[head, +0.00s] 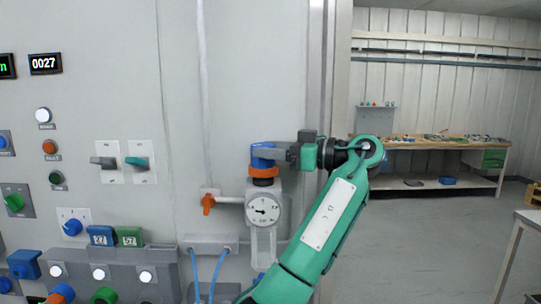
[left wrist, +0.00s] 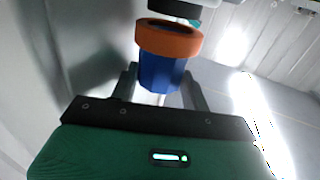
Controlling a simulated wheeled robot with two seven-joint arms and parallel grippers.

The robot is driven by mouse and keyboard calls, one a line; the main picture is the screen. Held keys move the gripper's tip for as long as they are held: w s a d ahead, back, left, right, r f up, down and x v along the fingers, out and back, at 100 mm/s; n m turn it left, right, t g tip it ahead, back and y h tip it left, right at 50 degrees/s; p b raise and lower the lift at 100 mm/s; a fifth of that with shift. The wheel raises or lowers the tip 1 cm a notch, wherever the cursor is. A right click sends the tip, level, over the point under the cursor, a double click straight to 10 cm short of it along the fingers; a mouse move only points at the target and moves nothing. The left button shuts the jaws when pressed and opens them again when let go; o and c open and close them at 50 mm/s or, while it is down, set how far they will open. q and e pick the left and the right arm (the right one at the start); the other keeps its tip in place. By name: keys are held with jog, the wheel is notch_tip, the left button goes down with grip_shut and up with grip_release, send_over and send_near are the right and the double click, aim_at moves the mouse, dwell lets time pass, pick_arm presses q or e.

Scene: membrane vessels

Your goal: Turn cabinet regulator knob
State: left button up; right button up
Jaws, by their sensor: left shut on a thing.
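The regulator (head: 263,208) is mounted on the grey cabinet front, with a round white dial gauge and a clear bowl below. Its blue knob (head: 262,161) sits on top above an orange ring (head: 262,181). My left gripper (head: 270,153) reaches in from the right and is shut on the blue knob, partly hiding it. In the left wrist view, the blue knob (left wrist: 160,73) stands between the two dark fingers, with the orange ring (left wrist: 168,39) just beyond the fingertips. My right gripper is not in view.
An orange valve handle (head: 208,203) is on the pipe left of the regulator. The cabinet carries several switches, buttons and displays at left. Blue hoses (head: 218,272) hang below. A workbench (head: 430,144) stands at the back right, with open floor before it.

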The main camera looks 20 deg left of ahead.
pick_arm(q)
jog(key=shift+w+n+g, duration=0.1)
jog(key=shift+n+g, duration=0.5)
jog(key=shift+g, duration=0.4)
jog(key=o, duration=1)
jog(key=shift+r, duration=0.1)
jog(key=shift+t, duration=0.3)
